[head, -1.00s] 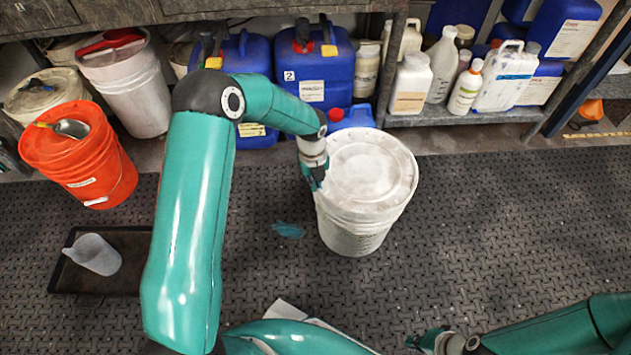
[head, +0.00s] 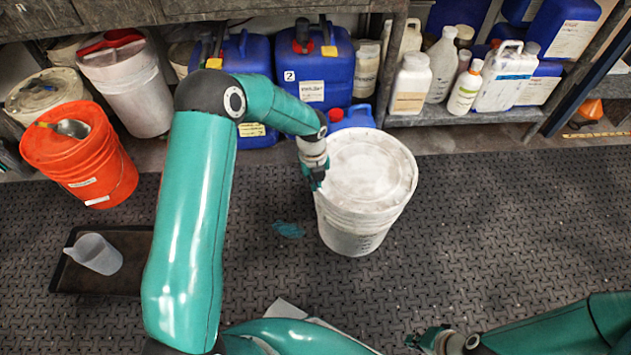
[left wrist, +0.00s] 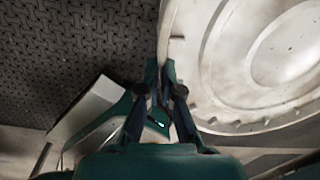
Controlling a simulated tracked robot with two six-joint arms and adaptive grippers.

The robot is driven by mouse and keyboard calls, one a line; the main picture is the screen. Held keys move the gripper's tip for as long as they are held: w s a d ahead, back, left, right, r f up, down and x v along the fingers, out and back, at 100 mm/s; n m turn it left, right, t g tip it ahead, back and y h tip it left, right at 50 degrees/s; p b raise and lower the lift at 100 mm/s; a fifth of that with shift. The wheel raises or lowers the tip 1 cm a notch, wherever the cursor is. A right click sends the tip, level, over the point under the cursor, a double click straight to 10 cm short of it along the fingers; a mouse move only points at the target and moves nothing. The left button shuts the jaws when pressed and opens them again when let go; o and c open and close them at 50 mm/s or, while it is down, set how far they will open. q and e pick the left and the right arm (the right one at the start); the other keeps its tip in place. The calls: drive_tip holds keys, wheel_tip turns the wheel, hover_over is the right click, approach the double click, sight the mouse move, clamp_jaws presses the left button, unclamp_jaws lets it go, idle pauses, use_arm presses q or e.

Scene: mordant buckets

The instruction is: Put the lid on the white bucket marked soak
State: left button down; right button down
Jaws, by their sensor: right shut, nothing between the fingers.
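The white bucket (head: 350,238) stands upright on the dark textured floor mat. The white lid (head: 372,168) lies over its top, and whether it is pressed flush all round I cannot tell. My left gripper (head: 317,183) is at the lid's left edge. In the left wrist view the fingers of my left gripper (left wrist: 160,80) are close together on the rim of the lid (left wrist: 225,75). The lettering on the bucket is too small to read. My right gripper (head: 428,340) is shut and empty at the bottom edge, apart from the bucket.
An orange bucket (head: 85,165) with a metal scoop stands at the left, near other white buckets (head: 130,90). A dark tray (head: 75,280) holds a translucent jug (head: 95,254). Blue canisters (head: 318,75) stand behind the bucket. The mat (head: 520,220) to its right is clear.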

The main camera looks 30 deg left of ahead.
use_arm(q)
drive_tip(key=shift+f+b, duration=0.75)
drive_tip(key=shift+f, duration=0.45)
drive_tip(key=c, duration=1.2)
unclamp_jaws()
drive_tip(key=shift+c, duration=0.2)
drive_tip(key=shift+r, duration=0.1)
wheel_tip(320, 180, up, 12)
drive_tip(key=shift+s+a, duration=0.2)
